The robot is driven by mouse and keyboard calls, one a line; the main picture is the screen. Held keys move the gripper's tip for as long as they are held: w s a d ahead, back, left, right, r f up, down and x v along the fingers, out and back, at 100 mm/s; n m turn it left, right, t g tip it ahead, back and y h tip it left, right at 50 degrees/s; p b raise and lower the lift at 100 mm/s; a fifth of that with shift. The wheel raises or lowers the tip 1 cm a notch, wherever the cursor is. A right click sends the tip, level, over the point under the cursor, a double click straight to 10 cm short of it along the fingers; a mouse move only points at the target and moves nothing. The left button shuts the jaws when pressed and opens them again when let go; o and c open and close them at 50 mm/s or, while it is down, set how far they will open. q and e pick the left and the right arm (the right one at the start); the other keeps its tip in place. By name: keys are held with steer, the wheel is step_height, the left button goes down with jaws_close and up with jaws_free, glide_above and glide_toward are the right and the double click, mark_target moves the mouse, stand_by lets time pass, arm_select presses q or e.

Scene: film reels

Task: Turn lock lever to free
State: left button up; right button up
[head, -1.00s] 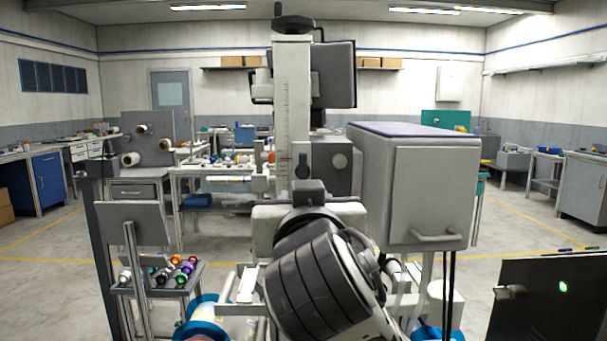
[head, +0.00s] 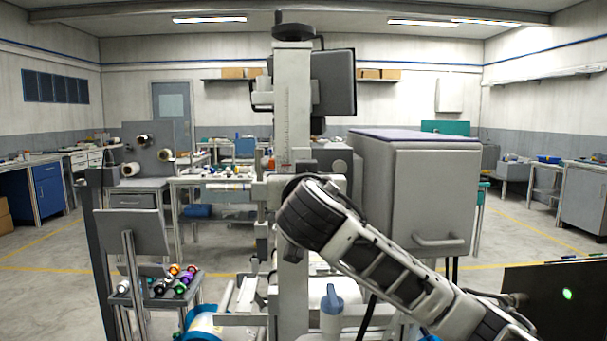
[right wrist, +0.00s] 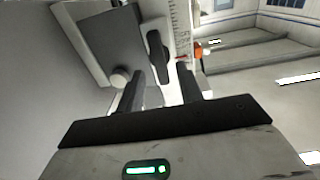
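In the right wrist view, a dark elongated lever (right wrist: 158,56) stands in front of the pale column with the scale (right wrist: 180,30). I take it to be the lock lever. My right gripper (right wrist: 160,74) is open, with its two dark fingers on either side of the lever's line. The lever shows between and beyond the fingertips; I cannot tell whether they touch it. In the head view the column (head: 292,95) stands upright in the middle. My right arm covers its lower part, hiding the lever and the right gripper there. My left gripper is not in view.
A large grey box with a handle (head: 425,200) stands right of the column. A blue-grey handle (head: 331,299) stands low, near my right arm. A rack of coloured rolls (head: 160,285) is at lower left. A dark panel with a green light (head: 553,298) is at lower right.

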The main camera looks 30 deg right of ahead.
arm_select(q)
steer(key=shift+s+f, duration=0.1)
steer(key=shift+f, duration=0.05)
arm_select(e)
steer(key=shift+x, duration=1.05)
jaws_close()
